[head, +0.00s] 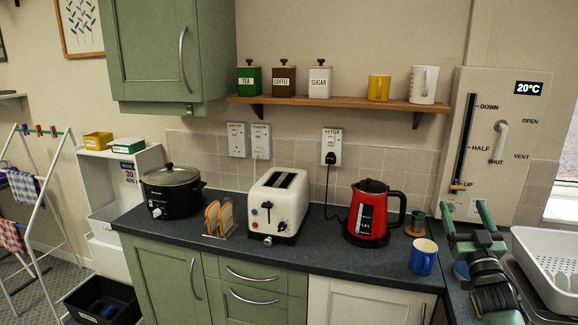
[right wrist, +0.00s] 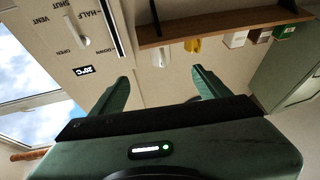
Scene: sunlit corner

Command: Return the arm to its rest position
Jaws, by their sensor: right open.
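My right gripper (head: 467,212) is at the right of the head view, raised over the counter corner beside the blue mug and the dish rack. Its green fingers are spread apart with nothing between them. In the right wrist view the gripper (right wrist: 160,78) also shows open and empty, with the wall beyond, seen upside down. The right forearm runs down out of the bottom of the head view. My left gripper is not in view.
A blue mug (head: 423,257) stands left of the gripper, and a white dish rack (head: 550,262) stands to its right. A red kettle (head: 368,213), a toaster (head: 277,204) and a black slow cooker (head: 171,192) stand along the counter. A shelf (head: 335,102) hangs above.

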